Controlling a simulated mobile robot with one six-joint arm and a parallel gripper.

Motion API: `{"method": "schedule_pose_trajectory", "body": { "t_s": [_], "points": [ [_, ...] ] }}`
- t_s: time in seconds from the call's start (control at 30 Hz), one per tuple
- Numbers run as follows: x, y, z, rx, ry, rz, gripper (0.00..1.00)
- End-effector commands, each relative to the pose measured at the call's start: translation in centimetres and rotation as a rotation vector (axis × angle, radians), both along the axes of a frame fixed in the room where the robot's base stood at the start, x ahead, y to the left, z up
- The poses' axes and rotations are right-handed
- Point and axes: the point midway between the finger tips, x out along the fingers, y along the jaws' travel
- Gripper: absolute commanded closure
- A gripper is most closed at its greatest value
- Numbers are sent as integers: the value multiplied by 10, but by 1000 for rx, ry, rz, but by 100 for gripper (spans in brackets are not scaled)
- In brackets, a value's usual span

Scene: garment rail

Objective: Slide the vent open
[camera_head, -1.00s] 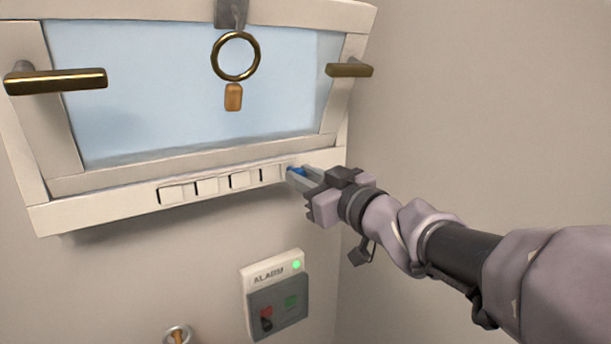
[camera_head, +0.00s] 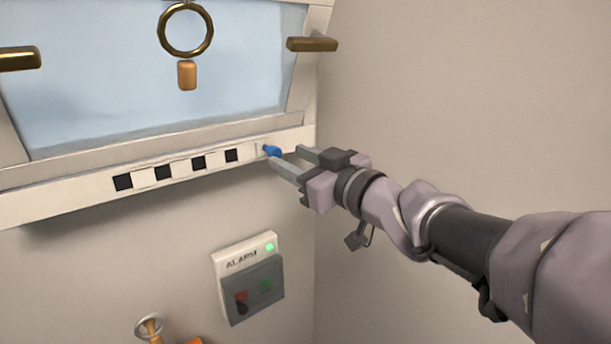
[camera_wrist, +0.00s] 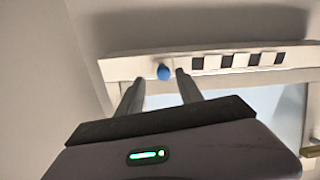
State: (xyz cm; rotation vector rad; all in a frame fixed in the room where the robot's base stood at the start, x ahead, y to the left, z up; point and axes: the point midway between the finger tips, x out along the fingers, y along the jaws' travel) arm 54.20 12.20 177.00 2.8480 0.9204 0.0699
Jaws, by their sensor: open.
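The vent (camera_head: 177,167) is a slotted strip along the window's bottom frame. Several dark square openings show in it in the head view, with white bars between them. A blue knob (camera_head: 272,151) sticks out near the strip's right end. My gripper (camera_head: 285,157) is at the knob with its jaws open, the fingers apart and empty. In the wrist view the vent (camera_wrist: 240,60) runs across the top and the blue knob (camera_wrist: 164,72) shows between the fingertips (camera_wrist: 158,80). The fingers do not appear closed on the knob.
The window has brass handles (camera_head: 312,45) and a hanging ring (camera_head: 186,30) with an orange tag. An alarm box (camera_head: 248,277) with a green light is on the wall below. A side wall stands close on the right.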

Motion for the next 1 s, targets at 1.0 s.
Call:
{"method": "schedule_pose_trajectory", "body": {
  "t_s": [1.0],
  "points": [
    [-98, -103, -41, 54, -43, -172, 57]
  ]
}}
